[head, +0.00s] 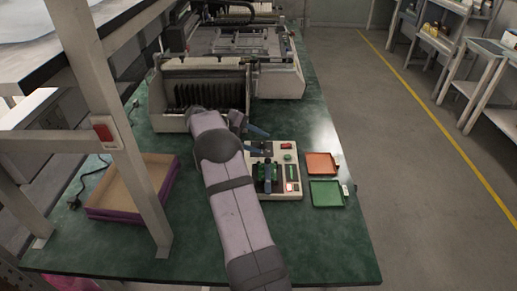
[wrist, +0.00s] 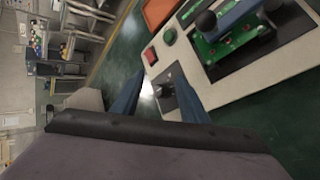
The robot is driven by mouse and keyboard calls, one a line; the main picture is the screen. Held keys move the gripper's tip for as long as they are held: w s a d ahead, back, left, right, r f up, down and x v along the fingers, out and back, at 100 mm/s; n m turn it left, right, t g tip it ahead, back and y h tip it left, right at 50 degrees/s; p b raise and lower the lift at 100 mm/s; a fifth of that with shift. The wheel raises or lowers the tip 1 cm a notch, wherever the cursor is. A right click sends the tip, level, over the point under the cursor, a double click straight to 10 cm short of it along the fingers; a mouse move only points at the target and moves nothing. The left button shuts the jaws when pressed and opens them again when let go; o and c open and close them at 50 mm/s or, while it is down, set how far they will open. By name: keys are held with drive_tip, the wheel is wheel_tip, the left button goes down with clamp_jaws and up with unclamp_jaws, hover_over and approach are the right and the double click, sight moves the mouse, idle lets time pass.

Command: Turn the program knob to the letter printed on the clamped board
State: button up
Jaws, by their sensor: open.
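My gripper (head: 257,141) is open over the far-left part of a pale test fixture (head: 290,195). Its two blue fingers also show in the wrist view (wrist: 158,100). A green board (wrist: 236,42) sits in a dark recess of the fixture under a clamp with a black ball (wrist: 205,20). No letter is readable on the board. In the head view my arm hides part of the fixture.
An orange tray (head: 321,163) and a green tray (head: 326,194) lie right of the fixture. A purple-sided box (head: 130,212) is at left. A large machine (head: 205,62) stands behind. A red button (wrist: 150,55) and green button (wrist: 168,37) sit near the knob.

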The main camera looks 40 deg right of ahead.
sight(262, 144)
drive_tip(key=n, duration=0.2)
drive_tip(key=f+n+h, duration=0.1)
drive_tip(key=n, duration=0.1)
drive_tip(key=shift+w+a+b, duration=0.15)
drive_tip(key=shift+a+b, duration=0.2)
drive_tip(key=shift+a, duration=0.05)
drive_tip(key=n, duration=0.2)
drive_tip(key=n+h, duration=0.1)
drive_tip(key=n, duration=0.1)
drive_tip(key=a+n+t+b, duration=0.1)
drive_tip(key=n, duration=0.1)
drive_tip(key=shift+w+a+f+n+h, duration=0.1)
drive_tip(key=shift+w+n+h, duration=0.2)
drive_tip(key=shift+w, duration=0.1)
drive_tip(key=n, duration=0.1)
drive_tip(key=n+t, duration=0.1)
drive_tip(key=n, duration=0.1)
drive_tip(key=a+n+b, duration=0.1)
drive_tip(key=shift+w+f+n+h, duration=0.15)
drive_tip(key=shift+w+n+h, duration=0.15)
drive_tip(key=shift+w+h, duration=0.1)
drive_tip(key=n, duration=0.1)
drive_tip(key=a+n+t, duration=0.1)
drive_tip(key=n, duration=0.1)
drive_tip(key=shift+w+h, duration=0.3)
drive_tip(key=shift+p+x, duration=0.35)
drive_tip(key=shift+x, duration=3.4)
clamp_jaws()
